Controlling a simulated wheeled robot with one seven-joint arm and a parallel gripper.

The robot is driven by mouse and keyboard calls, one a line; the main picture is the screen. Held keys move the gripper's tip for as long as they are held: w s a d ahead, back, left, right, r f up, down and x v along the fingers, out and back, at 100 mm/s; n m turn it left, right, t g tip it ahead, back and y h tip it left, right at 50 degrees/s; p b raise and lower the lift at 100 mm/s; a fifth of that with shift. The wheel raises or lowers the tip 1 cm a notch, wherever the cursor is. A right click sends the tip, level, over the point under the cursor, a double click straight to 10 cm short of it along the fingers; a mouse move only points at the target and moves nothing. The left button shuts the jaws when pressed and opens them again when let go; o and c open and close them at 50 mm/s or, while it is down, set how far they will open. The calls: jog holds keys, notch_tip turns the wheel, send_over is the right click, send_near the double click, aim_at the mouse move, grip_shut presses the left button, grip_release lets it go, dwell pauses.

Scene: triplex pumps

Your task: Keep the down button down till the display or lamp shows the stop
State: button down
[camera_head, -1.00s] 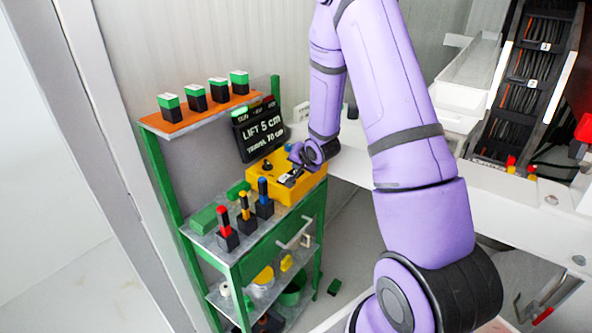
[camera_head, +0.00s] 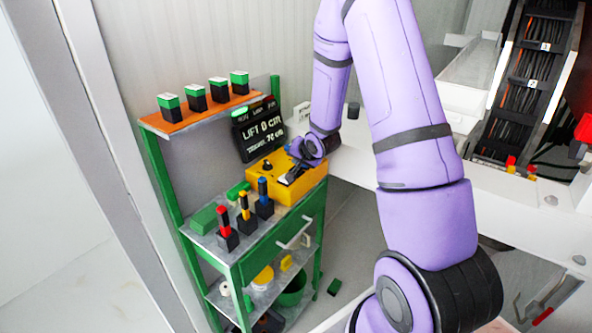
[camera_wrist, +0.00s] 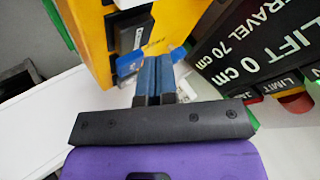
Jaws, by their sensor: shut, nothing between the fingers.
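The yellow control box (camera_head: 300,192) sits on the green cart, and its face with black button housings (camera_wrist: 133,35) shows in the wrist view. My gripper (camera_head: 287,180) is at the box's right part; its closed fingers (camera_wrist: 155,62) meet the box face beside a blue part (camera_wrist: 128,65). The fingertips hide the button there, so I cannot tell how far it is pressed. The black display (camera_head: 258,130) reads LIFT 0 cm, TRAVEL 70 cm; it also shows in the wrist view (camera_wrist: 245,60). A green lamp (camera_head: 240,112) glows at its top left. The LIMIT lamp (camera_wrist: 297,102) looks dull red.
Red, yellow and blue-handled tools (camera_head: 245,205) stand on the cart just in front of the box. Several green-topped blocks (camera_head: 220,90) stand on the orange shelf. A white bench (camera_head: 480,170) lies to the right, beneath my arm.

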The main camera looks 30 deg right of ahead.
jog(key=shift+r, duration=2.5)
jog(key=shift+r, duration=0.2)
jog(key=s+a+r+n+g, duration=0.1)
jog(key=s+a+r, duration=0.25)
jog(key=r, duration=0.25)
jog(key=s+a+r+n+h, duration=0.1)
jog(key=s+a+r+n, duration=0.1)
jog(key=s+r, duration=0.35)
jog(key=s+a+r+n+g, duration=0.1)
jog(key=s+a+r, duration=0.15)
jog(key=r, duration=0.45)
jog(key=s+a+r+n, duration=0.2)
jog(key=s, duration=0.5)
jog(key=s+a+r+n+g+y, duration=0.1)
jog(key=s+a+r+n, duration=0.1)
jog(key=s, duration=0.6)
jog(key=s+a+r+n+g, duration=0.1)
jog(key=s+a+r, duration=0.1)
jog(key=s+a, duration=0.2)
jog(key=s, duration=0.3)
jog(key=shift+s+r+n+y, duration=0.3)
jog(key=shift+s+r+n, duration=0.05)
jog(key=shift+r+n, duration=0.05)
